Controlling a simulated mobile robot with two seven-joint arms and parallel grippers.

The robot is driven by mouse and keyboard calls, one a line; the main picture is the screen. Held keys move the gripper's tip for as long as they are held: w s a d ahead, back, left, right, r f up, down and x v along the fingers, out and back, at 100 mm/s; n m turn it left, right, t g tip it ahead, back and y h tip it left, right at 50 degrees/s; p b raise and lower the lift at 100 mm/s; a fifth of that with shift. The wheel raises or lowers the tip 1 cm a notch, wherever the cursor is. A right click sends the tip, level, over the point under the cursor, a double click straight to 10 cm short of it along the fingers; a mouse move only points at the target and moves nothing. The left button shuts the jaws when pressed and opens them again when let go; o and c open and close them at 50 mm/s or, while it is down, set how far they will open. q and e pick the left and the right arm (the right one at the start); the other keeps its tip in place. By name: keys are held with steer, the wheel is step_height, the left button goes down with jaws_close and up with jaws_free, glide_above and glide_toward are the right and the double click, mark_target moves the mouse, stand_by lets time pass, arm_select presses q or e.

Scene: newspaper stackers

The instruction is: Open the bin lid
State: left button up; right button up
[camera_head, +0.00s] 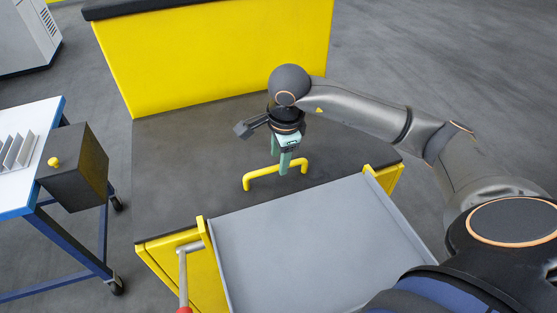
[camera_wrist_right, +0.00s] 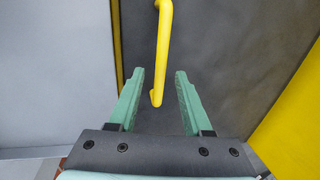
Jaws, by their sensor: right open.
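The bin lid (camera_head: 190,180) is a flat dark panel, lying down, with a yellow bar handle (camera_head: 263,172) on it. My right gripper (camera_head: 284,163) points down at the handle, over its right half. In the right wrist view, the open fingers (camera_wrist_right: 160,74) stand on either side of the handle's near end (camera_wrist_right: 163,40), with gaps on both sides. The handle is not clamped. I cannot tell how deep the fingers reach around it. The dark lid surface (camera_wrist_right: 215,60) fills the middle of that view. My left gripper is not in view.
A grey tray-like surface (camera_head: 300,250) with yellow brackets adjoins the lid in front. A tall yellow panel (camera_head: 215,60) stands behind it. On the left is a blue-framed table (camera_head: 50,238) with a dark box (camera_head: 75,170). A red-gripped lever (camera_head: 183,275) is at front left.

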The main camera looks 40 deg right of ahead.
steer(key=shift+w+f, duration=0.15)
steer(key=shift+f, duration=0.45)
steer(key=shift+w+f, duration=0.15)
steer(key=shift+f, duration=0.4)
jaws_close()
stand_by(0.6)
